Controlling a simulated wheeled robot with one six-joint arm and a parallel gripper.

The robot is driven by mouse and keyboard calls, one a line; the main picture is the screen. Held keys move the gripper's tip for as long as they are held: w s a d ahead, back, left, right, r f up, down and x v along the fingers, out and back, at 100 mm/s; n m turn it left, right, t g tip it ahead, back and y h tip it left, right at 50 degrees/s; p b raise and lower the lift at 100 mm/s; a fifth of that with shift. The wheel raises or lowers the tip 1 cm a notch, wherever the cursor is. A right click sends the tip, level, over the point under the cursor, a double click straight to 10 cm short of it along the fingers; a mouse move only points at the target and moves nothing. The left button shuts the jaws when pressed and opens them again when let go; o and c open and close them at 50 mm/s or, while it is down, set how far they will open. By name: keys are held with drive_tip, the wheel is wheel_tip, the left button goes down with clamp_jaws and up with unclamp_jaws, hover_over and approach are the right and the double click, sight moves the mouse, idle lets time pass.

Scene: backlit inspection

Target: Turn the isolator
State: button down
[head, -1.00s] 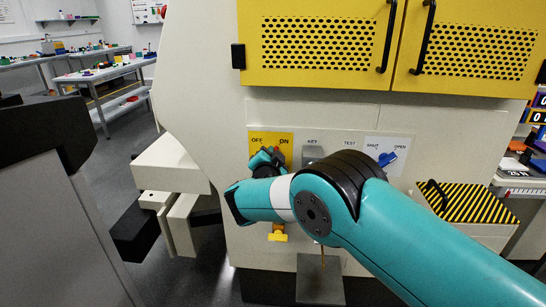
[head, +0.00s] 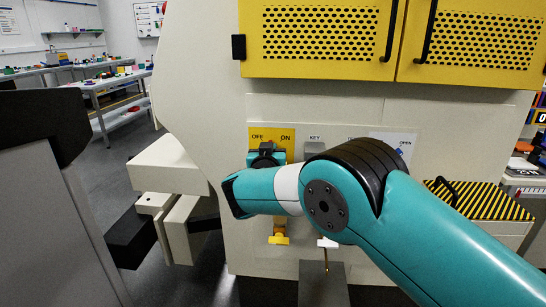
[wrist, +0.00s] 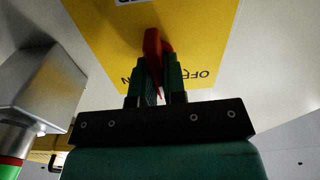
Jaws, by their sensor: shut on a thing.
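The isolator is a red handle (wrist: 152,46) on a yellow plate (wrist: 100,45) marked OFF and ON, upside down in the wrist view. My gripper (wrist: 156,78) is shut on the red handle, one dark green finger on each side. The handle's end stands out beyond the fingers, leaning slightly. In the head view my gripper (head: 266,152) is in front of the yellow plate (head: 288,139), below the OFF and ON marks.
To the right of the plate are a grey key block (head: 314,149) and a blue lever (head: 399,153), partly behind my arm. A yellow fitting (head: 279,236) hangs below. Yellow doors with black handles (head: 391,30) are above. A striped box (head: 485,205) stands at right.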

drive_tip(key=n, duration=0.4)
drive_tip(key=shift+f+n, duration=0.1)
drive_tip(key=shift+n, duration=0.2)
drive_tip(key=shift+f+n, duration=0.1)
drive_tip(key=shift+n, duration=1.7)
drive_tip(key=c, duration=1.2)
unclamp_jaws()
drive_tip(key=shift+w, duration=0.1)
drive_tip(key=shift+a, duration=0.1)
